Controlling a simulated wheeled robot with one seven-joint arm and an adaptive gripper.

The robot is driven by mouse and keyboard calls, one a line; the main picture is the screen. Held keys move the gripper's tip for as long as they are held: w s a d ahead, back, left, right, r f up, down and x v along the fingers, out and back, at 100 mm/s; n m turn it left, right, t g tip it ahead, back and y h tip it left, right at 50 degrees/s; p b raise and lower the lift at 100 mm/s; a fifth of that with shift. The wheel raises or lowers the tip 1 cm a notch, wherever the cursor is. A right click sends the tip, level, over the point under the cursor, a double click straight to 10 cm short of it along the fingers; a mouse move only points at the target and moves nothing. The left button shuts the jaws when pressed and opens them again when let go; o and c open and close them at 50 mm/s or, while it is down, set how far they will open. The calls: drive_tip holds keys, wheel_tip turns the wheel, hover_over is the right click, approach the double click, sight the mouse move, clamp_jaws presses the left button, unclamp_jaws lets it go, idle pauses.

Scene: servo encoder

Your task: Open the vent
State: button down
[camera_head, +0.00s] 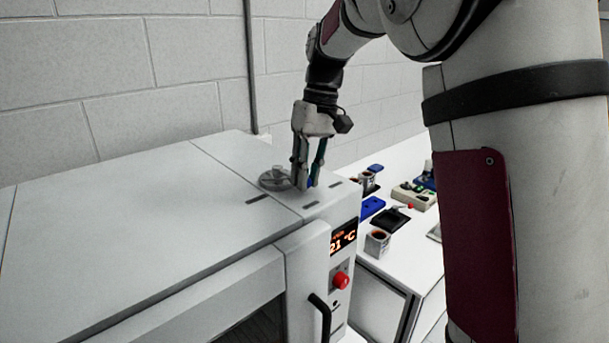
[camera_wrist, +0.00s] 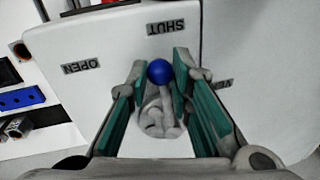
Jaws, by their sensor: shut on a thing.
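The vent handle is a grey lever (camera_wrist: 170,125) with a blue ball knob (camera_wrist: 159,72) on top of a white cabinet (camera_head: 130,215). In the wrist view the lever points toward the label reading SHUT (camera_wrist: 166,28); the label reading OPEN (camera_wrist: 80,67) is to the left. My gripper (camera_head: 306,184) reaches down onto the cabinet top, its green-padded fingers (camera_wrist: 160,66) on either side of the knob, shut on it. In the head view, a grey round fitting (camera_head: 273,179) sits just left of my gripper, and only a bit of blue shows between the fingers.
The cabinet front has a lit temperature display (camera_head: 343,238), a red button (camera_head: 341,281) and a black handle (camera_head: 321,317). A white bench (camera_head: 420,245) on the right holds cups, blue parts and small devices. A brick wall (camera_head: 120,60) stands behind.

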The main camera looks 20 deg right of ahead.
drive_tip(key=w+d+n+b, duration=0.2)
drive_tip(key=n, duration=0.1)
drive_tip(key=shift+n+g, duration=0.3)
drive_tip(key=shift+w+d+n+h+b, duration=0.15)
drive_tip(key=shift+w+d+n+b, duration=0.2)
drive_tip(key=shift+n, duration=0.4)
drive_tip(key=shift+w+d+n+h+b, duration=0.2)
drive_tip(key=shift+w+d+n, duration=0.15)
drive_tip(key=shift+n, duration=0.4)
drive_tip(key=shift+r, duration=0.1)
drive_tip(key=c, duration=1.4)
unclamp_jaws()
drive_tip(key=shift+c, duration=0.2)
wheel_tip(320, 180, up, 12)
drive_tip(key=w+d, duration=0.1)
drive_tip(key=shift+w+d+f, duration=0.2)
drive_tip(key=shift+w+d, duration=0.05)
drive_tip(key=shift+w, duration=0.15)
